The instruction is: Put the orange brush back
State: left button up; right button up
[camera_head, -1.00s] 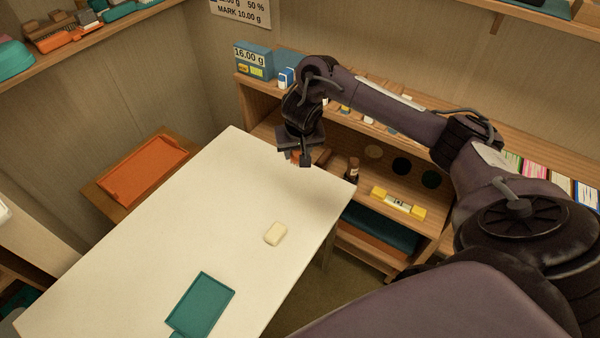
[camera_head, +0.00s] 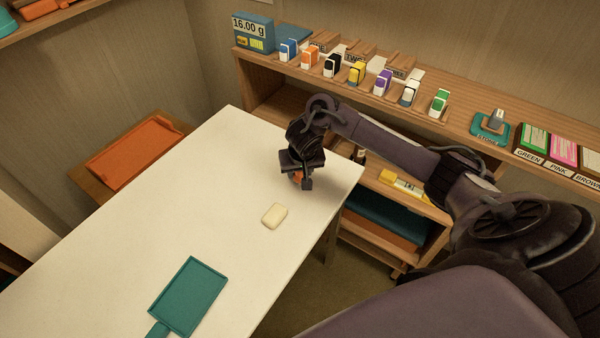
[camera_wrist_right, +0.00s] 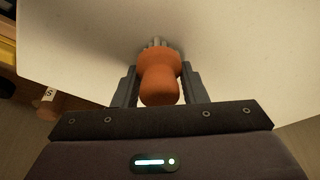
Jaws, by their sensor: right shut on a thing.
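My right gripper (camera_head: 302,181) is over the far right end of the white table. Its two fingers also show in the right wrist view (camera_wrist_right: 158,78), shut on the orange brush (camera_wrist_right: 159,88). The brush has a rounded orange handle and a few pale tips at its far end, pointing away from the wrist. In the head view only a small orange patch of the brush (camera_head: 298,176) shows between the fingers. I cannot tell whether the brush touches the table. My left gripper is not in view.
A cream block (camera_head: 274,215) and a teal tray (camera_head: 188,297) lie on the white table (camera_head: 170,215). An orange tray (camera_head: 128,152) is on a low stand at the left. The table's left part is clear.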

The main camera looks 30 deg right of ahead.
jog(key=shift+f, duration=0.15)
jog(key=shift+f, duration=0.1)
jog(key=o, duration=0.9)
jog(key=shift+r, duration=0.2)
jog(key=p+v, duration=0.7)
jog(key=v, duration=0.5)
